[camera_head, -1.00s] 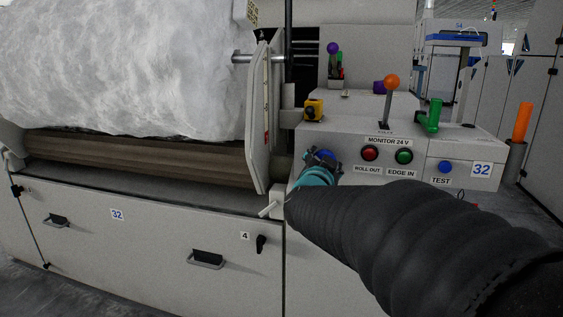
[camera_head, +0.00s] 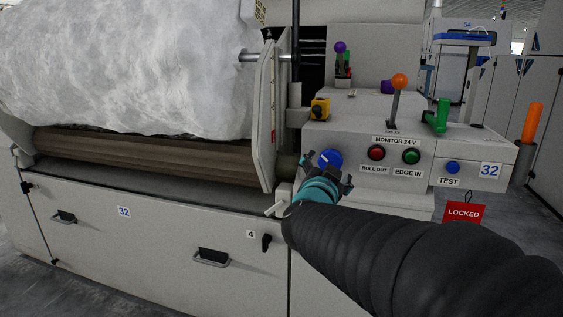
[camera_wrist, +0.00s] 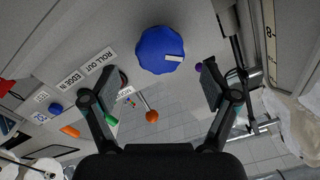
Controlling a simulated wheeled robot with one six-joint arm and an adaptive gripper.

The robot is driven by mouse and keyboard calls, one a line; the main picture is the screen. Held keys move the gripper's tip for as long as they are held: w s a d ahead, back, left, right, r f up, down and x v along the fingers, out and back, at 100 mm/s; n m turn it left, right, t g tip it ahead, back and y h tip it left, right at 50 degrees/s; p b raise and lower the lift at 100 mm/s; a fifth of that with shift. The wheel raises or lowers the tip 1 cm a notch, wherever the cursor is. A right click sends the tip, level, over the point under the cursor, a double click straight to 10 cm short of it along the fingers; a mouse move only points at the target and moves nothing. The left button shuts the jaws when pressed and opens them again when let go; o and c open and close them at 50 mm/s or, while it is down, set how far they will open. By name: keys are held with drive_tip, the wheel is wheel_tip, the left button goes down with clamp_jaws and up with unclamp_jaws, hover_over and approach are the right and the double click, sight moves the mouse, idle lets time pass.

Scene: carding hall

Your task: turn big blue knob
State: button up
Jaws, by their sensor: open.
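The big blue knob (camera_head: 328,159) is on the front face of the grey control panel, left of the red button. It carries a white pointer mark. In the wrist view the knob (camera_wrist: 160,50) lies ahead of my gripper (camera_wrist: 157,80), near the middle between the two open fingers and beyond their tips. My gripper (camera_head: 326,175) shows in the head view just in front of and below the knob. It is open and empty. I see no contact with the knob. The gripper partly covers the knob's lower edge in the head view.
To the knob's right are a red button (camera_head: 376,153), a green button (camera_head: 411,157) and a small blue button (camera_head: 452,167). An orange-ball lever (camera_head: 399,82) and a green handle (camera_head: 437,115) stand on top. A white roll (camera_head: 130,70) is at left, a red LOCKED tag (camera_head: 463,213) at lower right.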

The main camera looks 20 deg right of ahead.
drive_tip(key=v, duration=0.7)
drive_tip(key=shift+w, duration=0.1)
idle(0.7)
